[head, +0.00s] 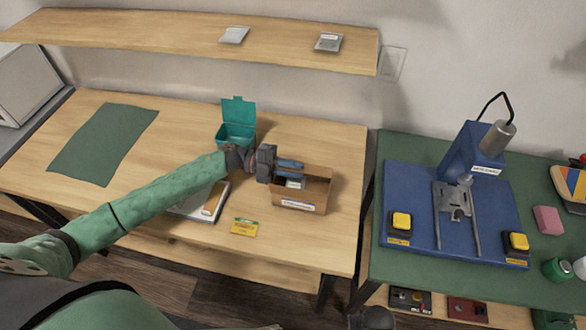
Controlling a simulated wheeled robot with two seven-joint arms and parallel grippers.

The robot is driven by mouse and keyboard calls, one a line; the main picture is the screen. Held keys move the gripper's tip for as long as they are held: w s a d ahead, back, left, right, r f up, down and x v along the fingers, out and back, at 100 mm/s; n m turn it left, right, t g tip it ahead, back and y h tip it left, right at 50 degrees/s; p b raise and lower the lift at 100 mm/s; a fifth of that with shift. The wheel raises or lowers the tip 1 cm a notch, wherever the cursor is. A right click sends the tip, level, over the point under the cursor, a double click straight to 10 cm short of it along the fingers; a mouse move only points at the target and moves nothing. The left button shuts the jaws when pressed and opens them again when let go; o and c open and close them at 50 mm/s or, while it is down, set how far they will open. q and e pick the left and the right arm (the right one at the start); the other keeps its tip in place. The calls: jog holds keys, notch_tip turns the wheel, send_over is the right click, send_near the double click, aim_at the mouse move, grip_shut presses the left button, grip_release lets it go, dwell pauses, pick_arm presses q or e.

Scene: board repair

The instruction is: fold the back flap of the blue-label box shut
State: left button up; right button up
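The brown cardboard box (318,196) stands at the right part of the wooden table, with a pale label (298,204) on its front; I cannot make out blue on it. Its top is at least partly open, and a brown panel stands up at the back right (319,171); I cannot tell whether that is the back flap or the wall. My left gripper (292,169) reaches in from the left, its bluish fingers over the box's back left part, hiding that edge. Contact and finger gap are unclear. Something whitish shows inside, below the fingers. My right gripper is not in view.
A teal open-lidded box (236,132) stands behind my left wrist. A yellow card (244,227) lies in front, and a tray (180,212) lies under my forearm. A green mat (103,143) is at the left. A blue press fixture (415,240) stands on the right-hand table.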

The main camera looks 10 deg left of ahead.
pick_arm(q)
jog(key=shift+s+f, duration=0.15)
jog(key=shift+f, duration=0.1)
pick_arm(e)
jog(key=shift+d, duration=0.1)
